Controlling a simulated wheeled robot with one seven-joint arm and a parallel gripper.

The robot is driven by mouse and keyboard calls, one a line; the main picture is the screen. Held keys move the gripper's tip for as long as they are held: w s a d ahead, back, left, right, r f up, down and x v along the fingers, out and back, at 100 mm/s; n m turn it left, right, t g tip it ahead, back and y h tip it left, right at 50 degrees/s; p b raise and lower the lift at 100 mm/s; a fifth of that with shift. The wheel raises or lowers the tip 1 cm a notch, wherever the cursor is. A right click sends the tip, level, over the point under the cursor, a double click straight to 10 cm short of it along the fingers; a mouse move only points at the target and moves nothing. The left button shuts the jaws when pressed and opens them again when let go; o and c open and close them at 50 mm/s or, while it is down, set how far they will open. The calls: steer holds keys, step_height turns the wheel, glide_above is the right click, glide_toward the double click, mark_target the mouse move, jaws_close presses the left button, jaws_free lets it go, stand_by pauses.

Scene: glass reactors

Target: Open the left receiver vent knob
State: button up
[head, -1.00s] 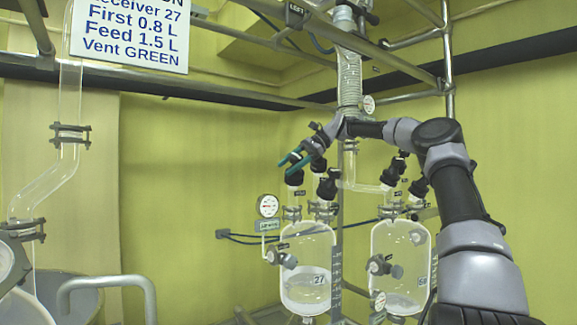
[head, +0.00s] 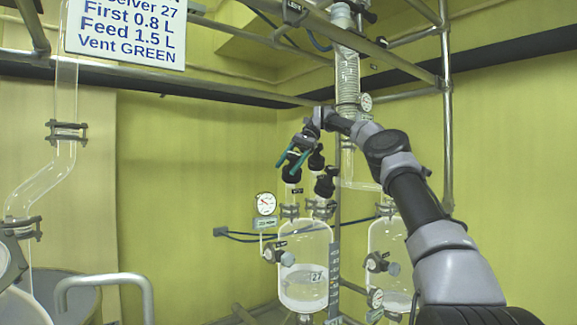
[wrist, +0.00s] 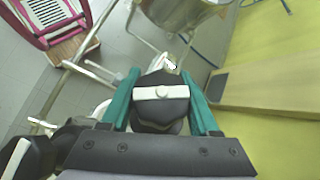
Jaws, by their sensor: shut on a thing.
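The left receiver (head: 303,290) is a clear glass vessel labelled 27, with pale liquid in its lower part. Its black vent knob (head: 291,175) tops the left neck. In the wrist view the knob (wrist: 161,112) is a dark faceted cap with a white bar across its top. My gripper (head: 291,163) reaches down onto it from above, with green fingers. In the wrist view the gripper (wrist: 162,101) has one finger on each side of the knob, shut on it. The lower part of the knob is hidden beneath its cap.
Another black knob (head: 325,184) stands close on the right. The right receiver (head: 390,250) is partly behind my arm. A round gauge (head: 265,204) is left of the receiver. A sign (head: 125,32) reads "Vent GREEN". Metal pipes run overhead.

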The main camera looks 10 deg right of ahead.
steer(key=shift+f, duration=0.1)
steer(key=o, duration=1.4)
